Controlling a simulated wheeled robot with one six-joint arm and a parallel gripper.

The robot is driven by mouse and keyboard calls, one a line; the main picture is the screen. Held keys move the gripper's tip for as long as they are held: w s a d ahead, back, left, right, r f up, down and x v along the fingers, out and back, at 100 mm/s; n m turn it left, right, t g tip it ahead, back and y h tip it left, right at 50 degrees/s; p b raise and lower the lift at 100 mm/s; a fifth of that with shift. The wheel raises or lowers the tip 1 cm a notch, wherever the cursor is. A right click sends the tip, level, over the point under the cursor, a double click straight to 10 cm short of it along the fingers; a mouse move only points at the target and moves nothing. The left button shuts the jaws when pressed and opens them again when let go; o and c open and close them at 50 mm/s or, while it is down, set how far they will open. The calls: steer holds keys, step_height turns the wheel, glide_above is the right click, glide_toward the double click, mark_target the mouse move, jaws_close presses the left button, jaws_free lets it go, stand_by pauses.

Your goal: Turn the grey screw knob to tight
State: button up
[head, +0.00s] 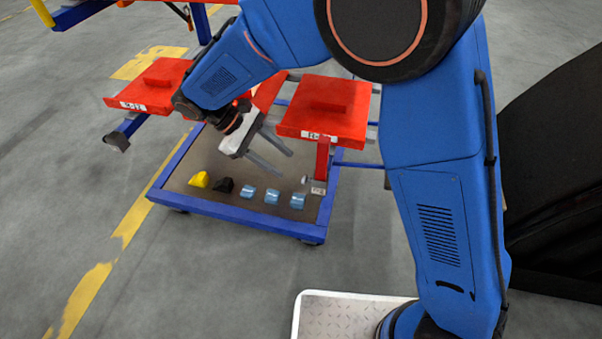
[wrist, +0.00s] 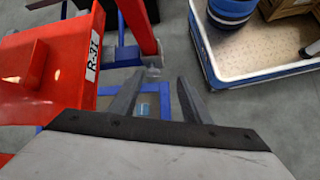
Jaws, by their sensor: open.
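A small grey knob (head: 304,180) shows in the head view at the foot of the red post below the right red tray. A small grey piece (wrist: 153,71) beyond my fingertips in the wrist view may be the same knob, but it is too small to be sure. My gripper (head: 287,164) is open, with its two long grey fingers apart and nothing between them. It hangs over the cart, up and left of the knob in the head view and apart from it. The wrist view also shows the fingers (wrist: 160,78). The knob's turn position cannot be read.
The right red tray (head: 322,124) is close beside my gripper; another red tray (head: 150,85) is to the left. Several yellow, black and blue pieces stand on the blue-framed cart (head: 240,213). Grey floor (head: 200,280) in front of the cart is clear.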

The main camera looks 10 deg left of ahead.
mark_target(307, 179)
steer(key=w+r+n+y, duration=0.3)
steer(key=r+y, duration=0.1)
steer(key=r, duration=0.4)
steer(key=x, duration=1.7)
steer(key=shift+s+a+f, duration=0.2)
steer(key=shift+s, duration=0.05)
steer(key=shift+c, duration=0.4)
steer(key=c, duration=0.9)
